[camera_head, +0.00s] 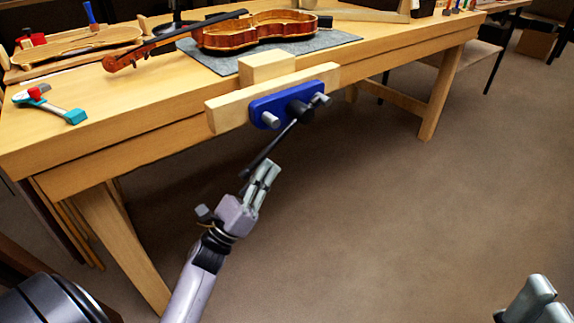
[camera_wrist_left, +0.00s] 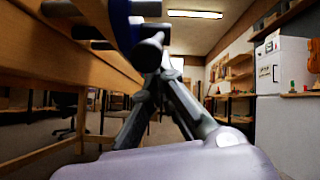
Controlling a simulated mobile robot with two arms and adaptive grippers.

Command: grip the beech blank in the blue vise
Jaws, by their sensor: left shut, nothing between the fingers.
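The blue vise (camera_head: 268,108) is on the bench front, with a pale wooden jaw board (camera_head: 225,112) behind its blue plate. The beech blank (camera_head: 266,66) is a pale block standing upright above the board, against the bench edge; its lower part is hidden. The dark vise handle (camera_head: 270,148) slants down to the left from the screw. My left gripper (camera_head: 271,168) is shut and empty, close to the handle's lower end; contact is unclear. The vise's blue plate (camera_wrist_left: 125,27) shows above its fingers (camera_wrist_left: 160,67) in the left wrist view. My right gripper (camera_head: 535,298) is partly cut off.
A violin (camera_head: 230,36) lies on a grey mat (camera_head: 335,40) behind the vise. A teal-ended clamp (camera_head: 52,105) and a violin form (camera_head: 75,46) lie at the bench's left. Bench legs stand on both sides. The floor right of my left gripper is clear.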

